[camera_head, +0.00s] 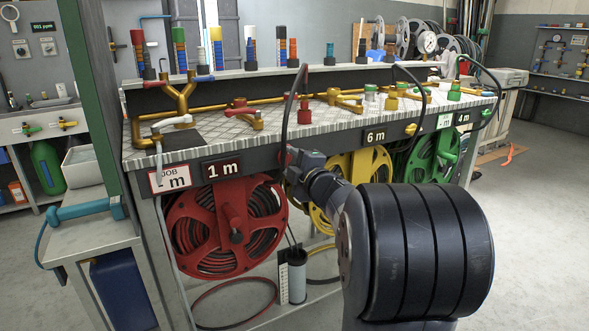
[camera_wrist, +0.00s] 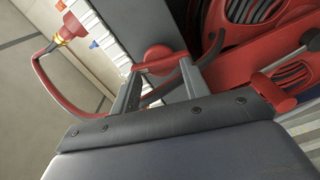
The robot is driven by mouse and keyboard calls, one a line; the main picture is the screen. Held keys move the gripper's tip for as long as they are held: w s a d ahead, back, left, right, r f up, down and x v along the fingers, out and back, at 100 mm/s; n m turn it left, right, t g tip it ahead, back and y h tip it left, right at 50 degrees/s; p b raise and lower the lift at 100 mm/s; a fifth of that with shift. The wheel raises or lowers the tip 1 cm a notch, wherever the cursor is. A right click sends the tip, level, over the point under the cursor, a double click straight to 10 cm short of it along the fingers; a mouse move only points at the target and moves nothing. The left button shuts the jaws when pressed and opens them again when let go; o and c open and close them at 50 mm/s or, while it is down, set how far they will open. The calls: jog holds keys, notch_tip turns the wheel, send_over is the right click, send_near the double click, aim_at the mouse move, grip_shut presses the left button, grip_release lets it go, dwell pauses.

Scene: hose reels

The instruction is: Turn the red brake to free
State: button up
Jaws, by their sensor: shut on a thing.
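The red brake (camera_wrist: 158,68) sits between my fingertips in the wrist view, as a red bar beside a round red boss. My gripper (camera_wrist: 163,72) is shut on it, one grey finger on each side. In the head view my gripper (camera_head: 292,162) is at the front edge of the bench, right of the "1 m" sign (camera_head: 221,169). A small red part of the brake shows there, mostly hidden by my gripper. The red reel (camera_head: 226,225) with its wound hose hangs just below and to the left. It also shows at upper right in the wrist view (camera_wrist: 232,70).
A dark hose (camera_head: 291,95) arches over the bench edge close above my gripper. A red handle (camera_wrist: 272,92) lies close right of my fingers. Open floor is at right.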

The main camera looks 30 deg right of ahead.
jog(key=shift+w+r+n+b, duration=0.2)
jog(key=shift+n+b, duration=0.1)
jog(key=shift+n, duration=0.3)
jog(key=shift+w+r+n+b, duration=0.1)
jog(key=shift+w+n+b, duration=0.15)
jog(key=shift+n, duration=0.35)
jog(key=o, duration=0.9)
jog(key=shift+s, duration=0.15)
jog(key=shift+s+a+f, duration=0.1)
jog(key=shift+s+a, duration=0.05)
jog(key=shift+s, duration=0.1)
jog(key=o, duration=0.6)
jog(key=shift+s+f+p, duration=0.1)
jog(key=shift+s+p, duration=0.6)
jog(key=shift+s, duration=0.55)
jog(key=s+p, duration=0.1)
jog(key=s, duration=0.7)
jog(key=shift+s+d+f+p, duration=0.15)
jog(key=shift+s+d+p, duration=0.05)
jog(key=shift+d+p, duration=0.15)
